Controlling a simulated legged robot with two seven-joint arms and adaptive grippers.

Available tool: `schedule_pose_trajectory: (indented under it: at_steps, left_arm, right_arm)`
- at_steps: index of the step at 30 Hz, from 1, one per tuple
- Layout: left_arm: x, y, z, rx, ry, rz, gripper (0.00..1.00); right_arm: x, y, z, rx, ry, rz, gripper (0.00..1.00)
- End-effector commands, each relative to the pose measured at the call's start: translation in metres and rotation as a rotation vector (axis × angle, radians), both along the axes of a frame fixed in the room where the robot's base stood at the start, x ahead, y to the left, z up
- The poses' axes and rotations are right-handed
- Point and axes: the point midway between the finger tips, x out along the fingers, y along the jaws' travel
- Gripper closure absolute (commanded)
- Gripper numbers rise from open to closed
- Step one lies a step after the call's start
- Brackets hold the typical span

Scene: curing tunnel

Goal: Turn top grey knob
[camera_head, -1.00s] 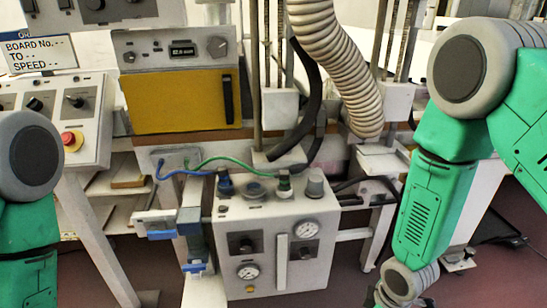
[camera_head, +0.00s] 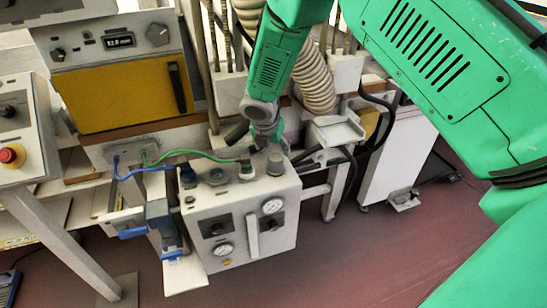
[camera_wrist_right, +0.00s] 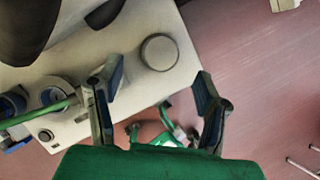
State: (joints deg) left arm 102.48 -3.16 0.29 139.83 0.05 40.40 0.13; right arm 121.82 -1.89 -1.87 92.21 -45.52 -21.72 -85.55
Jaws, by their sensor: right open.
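The grey knob (camera_head: 275,164) is a short round cylinder standing on top of the white control box (camera_head: 252,200), near its back right corner. In the right wrist view the knob (camera_wrist_right: 159,52) is seen from above, by the edge of the box top. My right gripper (camera_head: 266,140) is close above and slightly left of the knob in the head view. In the wrist view its two dark fingers (camera_wrist_right: 158,82) are spread apart with nothing between the tips, and the knob lies ahead of the gap. I cannot tell the exact height between them. My left gripper is out of view.
Blue and green hoses join fittings on the box top, left of the knob; the green hose (camera_head: 205,155) runs closest. A ribbed hose (camera_head: 316,88) hangs behind, near my right arm. A yellow-fronted unit (camera_head: 125,92) stands behind left. Red floor (camera_head: 340,265) is open at right.

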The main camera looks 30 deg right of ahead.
Motion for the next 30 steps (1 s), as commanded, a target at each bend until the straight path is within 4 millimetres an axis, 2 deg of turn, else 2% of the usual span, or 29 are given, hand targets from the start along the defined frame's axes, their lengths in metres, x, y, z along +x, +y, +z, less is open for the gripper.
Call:
schedule_pose_trajectory:
  at_steps: [3, 9, 15, 23, 27, 30]
  left_arm:
    - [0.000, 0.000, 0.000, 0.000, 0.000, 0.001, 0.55]
    - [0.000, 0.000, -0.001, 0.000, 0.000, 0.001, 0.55]
    - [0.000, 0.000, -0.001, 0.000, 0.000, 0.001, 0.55]
    - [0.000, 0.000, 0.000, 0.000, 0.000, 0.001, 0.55]
    - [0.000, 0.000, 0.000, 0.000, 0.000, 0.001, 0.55]
    - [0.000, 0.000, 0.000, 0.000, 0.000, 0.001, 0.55]
  right_arm:
    - [0.005, -0.008, -0.024, 0.001, 0.000, -0.001, 0.39]
    - [0.012, -0.017, -0.051, 0.002, -0.001, -0.001, 0.39]
    - [0.015, -0.021, -0.061, 0.002, -0.001, -0.001, 0.39]
    - [0.015, -0.021, -0.062, 0.002, -0.002, -0.001, 0.39]
    - [0.015, -0.021, -0.062, 0.002, -0.002, -0.001, 0.88]
    - [0.015, -0.021, -0.062, 0.002, -0.001, -0.001, 0.89]
